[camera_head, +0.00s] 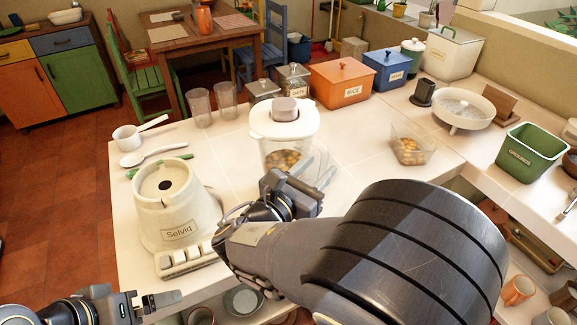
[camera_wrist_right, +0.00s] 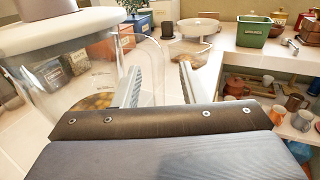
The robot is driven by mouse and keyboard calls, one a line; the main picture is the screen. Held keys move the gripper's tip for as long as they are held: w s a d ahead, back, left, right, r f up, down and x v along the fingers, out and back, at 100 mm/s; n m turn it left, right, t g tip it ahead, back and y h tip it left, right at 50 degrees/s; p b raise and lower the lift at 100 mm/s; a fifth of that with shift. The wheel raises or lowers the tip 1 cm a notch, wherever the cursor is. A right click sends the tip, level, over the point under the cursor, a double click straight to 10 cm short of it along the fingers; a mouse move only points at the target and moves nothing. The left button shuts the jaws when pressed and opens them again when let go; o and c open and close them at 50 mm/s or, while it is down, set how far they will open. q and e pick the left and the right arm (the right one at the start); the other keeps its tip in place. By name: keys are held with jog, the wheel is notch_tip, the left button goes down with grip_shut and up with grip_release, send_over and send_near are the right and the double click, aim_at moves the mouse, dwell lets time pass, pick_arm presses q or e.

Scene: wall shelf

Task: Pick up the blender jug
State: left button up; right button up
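The blender jug (camera_head: 283,150) is clear, with a white lid and grey cap, and holds yellowish pieces. It stands upright on the white counter, right of the cream blender base (camera_head: 178,212) labelled "Selviq". In the right wrist view the jug (camera_wrist_right: 85,75) fills the left side. My right gripper (camera_head: 318,174) is at the jug's near right side. Its fingers (camera_wrist_right: 158,85) are apart, and a clear curved part, seemingly the jug's handle, shows between them. I cannot tell whether they touch it. My left gripper (camera_head: 165,299) is low at the left, away from the jug; its opening is unclear.
Canisters, including an orange one (camera_head: 340,83), stand behind. A clear container (camera_head: 411,148) is to the right, with bare counter between.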

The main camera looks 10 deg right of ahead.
aim_at(322, 161)
jog(key=x, duration=0.4)
jog(key=shift+w+a, duration=0.1)
jog(key=shift+a, duration=0.05)
grip_shut()
dwell(1.1)
